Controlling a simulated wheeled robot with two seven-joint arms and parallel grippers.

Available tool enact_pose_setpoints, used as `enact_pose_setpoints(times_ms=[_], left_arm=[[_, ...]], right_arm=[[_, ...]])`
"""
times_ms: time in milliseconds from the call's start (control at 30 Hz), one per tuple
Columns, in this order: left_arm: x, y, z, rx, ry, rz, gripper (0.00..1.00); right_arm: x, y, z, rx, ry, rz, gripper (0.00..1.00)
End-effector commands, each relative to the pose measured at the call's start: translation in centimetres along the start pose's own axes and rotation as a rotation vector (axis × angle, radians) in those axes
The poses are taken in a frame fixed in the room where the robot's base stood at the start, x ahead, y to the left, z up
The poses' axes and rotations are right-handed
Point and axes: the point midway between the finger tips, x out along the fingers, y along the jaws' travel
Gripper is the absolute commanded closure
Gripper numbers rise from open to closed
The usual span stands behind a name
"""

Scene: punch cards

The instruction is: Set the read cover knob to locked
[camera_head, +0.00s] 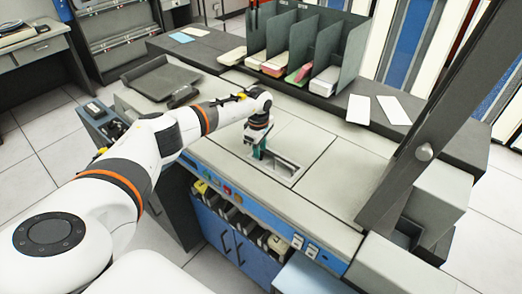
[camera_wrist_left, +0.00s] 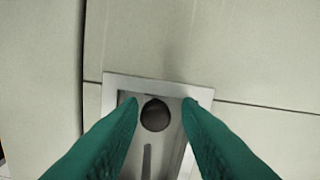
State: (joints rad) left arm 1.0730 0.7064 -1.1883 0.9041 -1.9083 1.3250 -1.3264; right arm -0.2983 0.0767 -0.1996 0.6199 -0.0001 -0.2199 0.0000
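The knob (camera_wrist_left: 155,114) is round and dark. In the left wrist view it sits near the top end of a pale recessed plate (camera_wrist_left: 150,88), above a narrow dark slot. My left gripper (camera_wrist_left: 161,101) has its two green fingers spread, one on each side of the knob, with gaps between them and the knob. In the head view my left gripper (camera_head: 257,154) points down at the far-left end of the recessed plate (camera_head: 289,181) in the machine top. The knob is hidden there behind the gripper. I see no readable lock marking. My right gripper is not in view.
A sorter rack with card stacks (camera_head: 310,50) stands at the back. White cards (camera_head: 358,109) lie on the ledge at right. A dark slanted beam (camera_head: 440,120) rises at right. The machine top (camera_head: 310,125) around the recess is clear.

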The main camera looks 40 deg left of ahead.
Motion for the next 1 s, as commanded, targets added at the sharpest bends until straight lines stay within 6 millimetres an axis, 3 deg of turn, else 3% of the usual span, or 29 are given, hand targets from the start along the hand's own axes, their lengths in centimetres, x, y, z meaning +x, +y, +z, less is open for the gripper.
enact_pose_setpoints(times_ms=[333, 800, 1000], left_arm=[[-0.7, 0.1, -0.1, 0.002, 0.002, 0.004, 0.70], [-9.7, 0.1, 0.0, 0.001, 0.001, -0.001, 0.70], [-11.6, 0.2, 0.0, 0.000, 0.001, 0.003, 0.70]], right_arm=[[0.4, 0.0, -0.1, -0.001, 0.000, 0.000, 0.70], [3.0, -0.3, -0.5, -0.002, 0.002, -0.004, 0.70], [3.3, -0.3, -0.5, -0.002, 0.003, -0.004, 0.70]])
